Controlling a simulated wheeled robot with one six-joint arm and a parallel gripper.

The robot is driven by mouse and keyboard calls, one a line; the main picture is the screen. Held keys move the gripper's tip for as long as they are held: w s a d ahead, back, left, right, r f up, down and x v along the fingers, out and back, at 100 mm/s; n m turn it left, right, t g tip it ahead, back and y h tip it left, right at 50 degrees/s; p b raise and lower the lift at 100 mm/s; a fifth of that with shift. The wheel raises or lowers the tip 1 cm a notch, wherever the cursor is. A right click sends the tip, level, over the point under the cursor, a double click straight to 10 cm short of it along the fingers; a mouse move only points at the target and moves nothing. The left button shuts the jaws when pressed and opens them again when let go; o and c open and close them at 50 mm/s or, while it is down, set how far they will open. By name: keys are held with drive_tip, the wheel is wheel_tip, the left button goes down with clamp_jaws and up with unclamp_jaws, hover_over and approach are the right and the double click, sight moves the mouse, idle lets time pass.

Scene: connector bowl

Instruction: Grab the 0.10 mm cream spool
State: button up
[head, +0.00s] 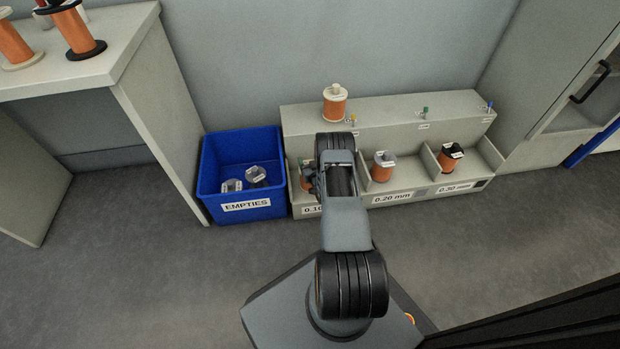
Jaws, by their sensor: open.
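A spool with cream flanges and orange wire (335,106) stands upright on the top ledge of the grey rack (400,108); its size marking is too small to read. Below, the bay labelled 0.10 is largely hidden behind my arm. A bit of an orange-wound spool (306,184) shows there, but its flange colour is unclear. My gripper (311,181) is at the front of that bay, mostly hidden by my wrist. It is open; I see nothing clearly held in it.
Grey-flanged (383,168) and black-flanged (450,156) spools stand in the 0.20 mm and 0.30 mm bays. A blue EMPTIES bin (247,207) with empty spools is left of the rack. A table (115,58) with more spools is at upper left, a cabinet (570,75) at right.

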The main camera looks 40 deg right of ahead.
drive_tip(key=shift+c, duration=0.3)
clamp_jaws()
idle(0.5)
drive_tip(key=shift+r, duration=0.15)
